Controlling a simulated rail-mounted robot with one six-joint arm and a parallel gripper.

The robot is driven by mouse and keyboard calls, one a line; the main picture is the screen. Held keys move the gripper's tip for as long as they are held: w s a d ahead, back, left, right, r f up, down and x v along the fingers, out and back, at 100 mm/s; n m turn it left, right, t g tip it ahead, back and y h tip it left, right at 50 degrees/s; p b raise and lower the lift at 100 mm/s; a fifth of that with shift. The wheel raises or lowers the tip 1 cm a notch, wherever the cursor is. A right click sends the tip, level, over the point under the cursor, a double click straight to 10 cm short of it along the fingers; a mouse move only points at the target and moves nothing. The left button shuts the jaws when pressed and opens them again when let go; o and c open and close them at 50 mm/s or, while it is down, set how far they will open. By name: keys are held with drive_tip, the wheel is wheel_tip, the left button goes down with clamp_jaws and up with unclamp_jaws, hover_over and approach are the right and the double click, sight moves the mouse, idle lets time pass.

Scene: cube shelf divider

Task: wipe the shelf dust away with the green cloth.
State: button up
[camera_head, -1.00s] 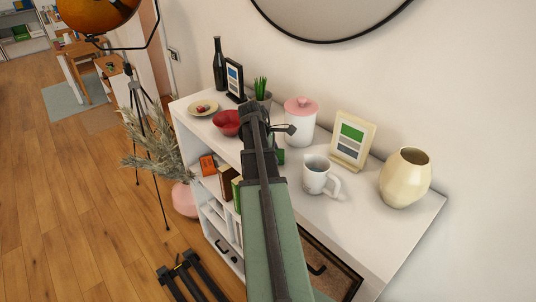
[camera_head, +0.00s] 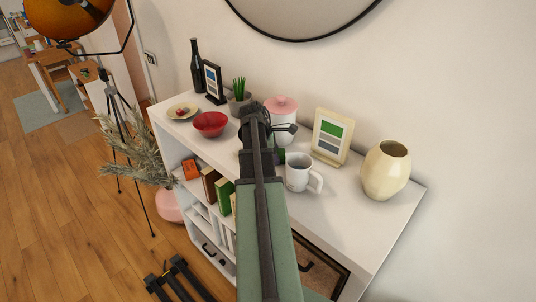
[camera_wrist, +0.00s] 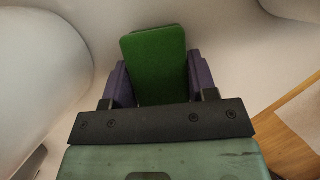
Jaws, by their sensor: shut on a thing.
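The green cloth (camera_wrist: 155,65) is a flat, rounded green piece between the two purple fingers of my gripper (camera_wrist: 158,85) in the wrist view. My gripper is shut on it. The fingers are mostly hidden behind the arm there. I cannot tell whether the cloth touches the shelf top. No dust can be made out in either view.
On the shelf top stand a red bowl (camera_head: 210,124), a plate (camera_head: 182,111), a dark bottle (camera_head: 196,65), a pink-lidded canister (camera_head: 283,108), a picture frame (camera_head: 331,137) and a cream vase (camera_head: 386,170). The top's front right is clear. A tripod lamp (camera_head: 115,100) stands left.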

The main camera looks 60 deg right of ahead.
drive_tip(key=shift+s, duration=0.15)
drive_tip(key=shift+s+d+r+p, duration=0.2)
drive_tip(key=shift+d+r+p, duration=0.2)
drive_tip(key=shift+r+p, duration=0.2)
drive_tip(key=shift+w+a+r+p, duration=0.1)
drive_tip(key=shift+r+p, duration=0.1)
drive_tip(key=shift+p, duration=0.1)
drive_tip(key=shift+r, duration=0.1)
